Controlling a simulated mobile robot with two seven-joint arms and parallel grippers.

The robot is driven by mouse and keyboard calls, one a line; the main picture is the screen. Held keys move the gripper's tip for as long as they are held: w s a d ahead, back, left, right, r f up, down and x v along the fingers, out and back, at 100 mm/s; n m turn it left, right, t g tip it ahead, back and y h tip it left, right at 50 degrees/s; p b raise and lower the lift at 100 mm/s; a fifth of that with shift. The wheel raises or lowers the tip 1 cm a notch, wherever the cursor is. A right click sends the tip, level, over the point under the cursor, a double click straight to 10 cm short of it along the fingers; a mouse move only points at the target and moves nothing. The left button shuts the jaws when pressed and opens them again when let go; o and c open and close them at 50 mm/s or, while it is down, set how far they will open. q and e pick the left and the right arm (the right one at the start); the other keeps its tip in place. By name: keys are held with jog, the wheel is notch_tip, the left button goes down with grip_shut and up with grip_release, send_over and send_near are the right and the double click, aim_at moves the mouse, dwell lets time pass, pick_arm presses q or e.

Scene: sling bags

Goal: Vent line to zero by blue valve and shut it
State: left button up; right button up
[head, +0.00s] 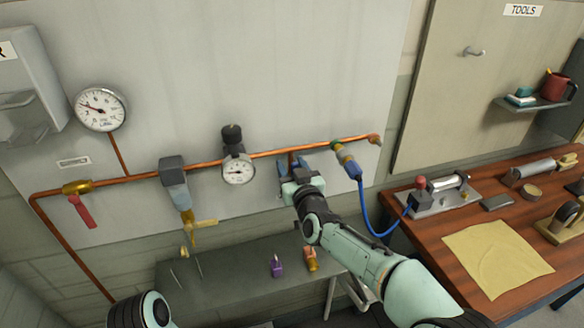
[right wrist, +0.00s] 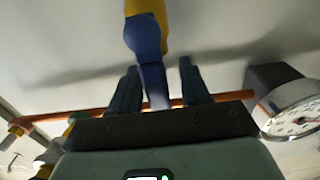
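The blue valve shows in the right wrist view as a blue handle (right wrist: 151,80) under a yellow body (right wrist: 147,8). My right gripper (right wrist: 158,72) has its two dark fingers on either side of the handle, with a gap visible at the right finger. In the head view my right gripper (head: 297,178) is at the copper pipe and hides most of this valve. A large round gauge (head: 100,108) stands above the line at left, its needle toward the left side. A smaller gauge (head: 239,170) sits on the line left of my right gripper. My left gripper is not in view.
A red-handled valve (head: 82,210) hangs at the pipe's left end. A grey filter (head: 174,183) has a yellow fitting below. A blue hose (head: 370,222) runs from a coupling down to the wooden bench (head: 480,185). A grey lower shelf (head: 230,280) holds small parts.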

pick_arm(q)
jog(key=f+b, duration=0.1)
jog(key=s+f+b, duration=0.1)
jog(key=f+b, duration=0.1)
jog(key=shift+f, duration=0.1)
pick_arm(e)
jog(key=v, duration=1.3)
jog(key=shift+s, duration=0.2)
jog(key=shift+d, duration=0.1)
